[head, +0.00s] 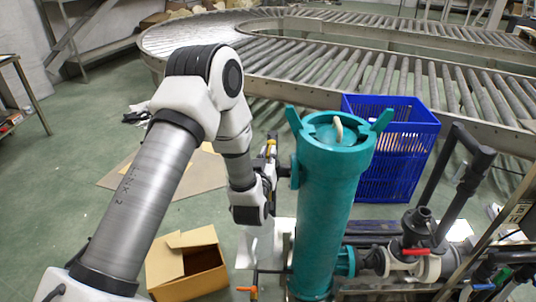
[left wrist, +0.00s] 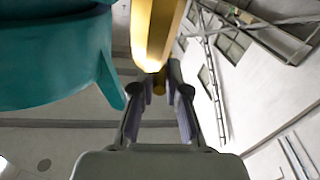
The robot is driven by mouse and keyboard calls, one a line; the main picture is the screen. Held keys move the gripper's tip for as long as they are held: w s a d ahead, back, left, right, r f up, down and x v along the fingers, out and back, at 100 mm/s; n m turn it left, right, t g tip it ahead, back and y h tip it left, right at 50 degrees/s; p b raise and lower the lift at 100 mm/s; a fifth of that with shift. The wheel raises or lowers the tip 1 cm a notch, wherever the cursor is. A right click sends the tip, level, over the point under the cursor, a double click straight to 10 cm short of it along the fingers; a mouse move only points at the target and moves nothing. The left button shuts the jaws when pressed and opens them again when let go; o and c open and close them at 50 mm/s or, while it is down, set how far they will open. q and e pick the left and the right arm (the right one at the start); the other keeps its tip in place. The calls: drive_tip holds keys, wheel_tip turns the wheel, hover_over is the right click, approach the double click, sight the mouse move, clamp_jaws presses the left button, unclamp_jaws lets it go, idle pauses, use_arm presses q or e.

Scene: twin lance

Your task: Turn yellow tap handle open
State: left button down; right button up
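The yellow tap handle (head: 271,148) shows as a small piece at the left side of the upright teal cylinder (head: 325,205). In the left wrist view the yellow handle (left wrist: 155,35) is a thick bar coming down from the top centre. My left gripper (left wrist: 161,80) has its two fingertips on either side of the bar's lower end. Whether the fingers touch it is unclear. In the head view my left gripper (head: 268,165) is partly hidden by my own arm, just left of the cylinder. My right gripper is not in view.
The teal cylinder's rim (left wrist: 55,55) is close at the left in the wrist view. A blue crate (head: 405,150) stands behind it. An open cardboard box (head: 187,265) is on the floor. Pipes with a red handle (head: 415,251) are at right. Roller conveyors (head: 370,70) run behind.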

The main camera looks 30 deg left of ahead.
use_arm(q)
drive_tip(key=shift+w+d+f+n+g+y+b, duration=0.15)
drive_tip(key=shift+d+n+g+y+b, duration=0.2)
drive_tip(key=shift+y+b, duration=0.25)
drive_tip(key=shift+d+n+g+y, duration=0.1)
drive_tip(key=shift+n+g+y, duration=0.25)
drive_tip(key=shift+n+y, duration=0.35)
drive_tip(key=shift+r, duration=0.2)
drive_tip(key=c, duration=1.2)
unclamp_jaws()
drive_tip(key=v, duration=1.1)
drive_tip(key=shift+s+d, duration=0.2)
drive_tip(key=shift+s, duration=0.15)
